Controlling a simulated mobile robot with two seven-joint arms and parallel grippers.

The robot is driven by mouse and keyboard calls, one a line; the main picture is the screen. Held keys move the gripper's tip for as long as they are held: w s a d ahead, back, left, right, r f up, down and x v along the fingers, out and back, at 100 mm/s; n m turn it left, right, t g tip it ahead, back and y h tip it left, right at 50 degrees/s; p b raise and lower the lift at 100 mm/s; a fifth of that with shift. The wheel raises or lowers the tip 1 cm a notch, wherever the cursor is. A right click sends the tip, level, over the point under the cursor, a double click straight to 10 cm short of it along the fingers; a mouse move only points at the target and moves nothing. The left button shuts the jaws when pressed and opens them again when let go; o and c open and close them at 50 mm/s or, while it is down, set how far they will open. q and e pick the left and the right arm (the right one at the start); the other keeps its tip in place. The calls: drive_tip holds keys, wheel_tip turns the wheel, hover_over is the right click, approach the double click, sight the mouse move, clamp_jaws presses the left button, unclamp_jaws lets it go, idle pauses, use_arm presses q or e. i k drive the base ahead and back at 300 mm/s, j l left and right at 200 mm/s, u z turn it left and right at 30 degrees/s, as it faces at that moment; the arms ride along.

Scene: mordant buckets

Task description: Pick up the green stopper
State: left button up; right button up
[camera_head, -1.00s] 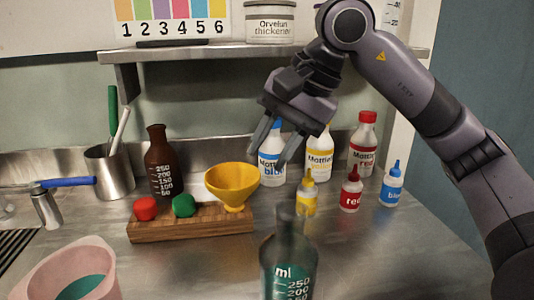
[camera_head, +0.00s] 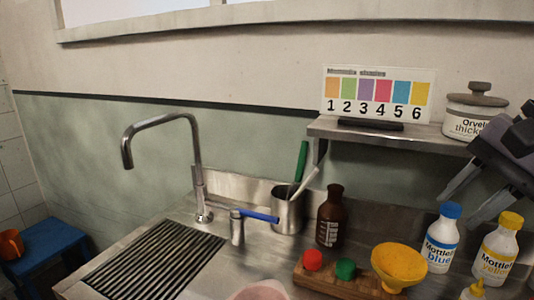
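The green stopper (camera_head: 345,269) sits on a wooden block (camera_head: 333,284) at the lower right, between a red stopper (camera_head: 313,260) and a yellow funnel (camera_head: 400,264). My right gripper (camera_head: 463,205) is at the right edge, above and to the right of the stopper, near the blue-capped bottle. Its two fingers are apart with nothing seen between them. The gripper's body is partly cut off by the frame edge. My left gripper is not in view.
A brown bottle (camera_head: 331,216) stands behind the block. A metal cup (camera_head: 287,211) with utensils, a tap (camera_head: 195,165) and a drainer (camera_head: 155,264) lie to the left. Mottle bottles (camera_head: 441,239) stand right of the funnel. A shelf (camera_head: 390,133) overhangs behind.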

sight(345, 269)
drive_tip(key=k+j, duration=0.75)
